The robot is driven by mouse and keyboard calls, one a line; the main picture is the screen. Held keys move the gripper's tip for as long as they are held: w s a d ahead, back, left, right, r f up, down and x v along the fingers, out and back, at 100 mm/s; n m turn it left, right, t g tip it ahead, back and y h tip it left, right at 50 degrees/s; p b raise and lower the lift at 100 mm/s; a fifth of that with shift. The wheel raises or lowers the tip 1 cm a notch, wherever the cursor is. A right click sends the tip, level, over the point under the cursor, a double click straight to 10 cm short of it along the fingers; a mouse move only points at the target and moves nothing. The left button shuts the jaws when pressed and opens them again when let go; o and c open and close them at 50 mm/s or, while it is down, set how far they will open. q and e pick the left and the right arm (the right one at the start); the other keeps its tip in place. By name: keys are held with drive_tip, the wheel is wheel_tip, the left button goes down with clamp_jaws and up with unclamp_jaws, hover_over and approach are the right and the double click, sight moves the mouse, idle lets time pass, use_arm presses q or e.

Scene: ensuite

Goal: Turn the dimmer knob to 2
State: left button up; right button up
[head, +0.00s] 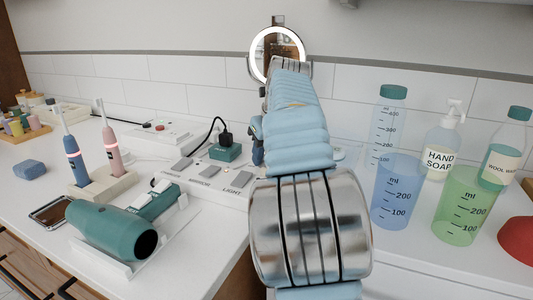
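A single arm of mine, which I take to be the right, rises through the middle of the head view. Dark parts at its far end, probably the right gripper (257,143), show beside the arm. The fingertips are hidden, so I cannot tell whether they are open or touch anything. A white control panel (208,180) with grey rocker switches, one labelled LIGHT (240,180), lies left of the arm. No dimmer knob or number scale is visible; the arm covers the area right of the switches. My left gripper is out of view.
A black plug sits in a teal block (225,152). Blue (397,195) and green (466,208) measuring cups and a soap bottle (441,148) crowd the right. A lit round mirror (253,50) is behind.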

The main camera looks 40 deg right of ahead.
drive_tip(key=shift+m+h, duration=0.7)
drive_tip(key=shift+m, duration=1.1)
drive_tip(key=shift+a, duration=0.1)
drive_tip(key=o, duration=1)
drive_tip(key=shift+o, duration=0.2)
drive_tip(key=v, duration=1.3)
drive_tip(key=shift+r+g, duration=0.3)
drive_tip(key=shift+r, duration=0.15)
drive_tip(key=shift+w+a, duration=0.1)
drive_tip(key=shift+w, duration=0.05)
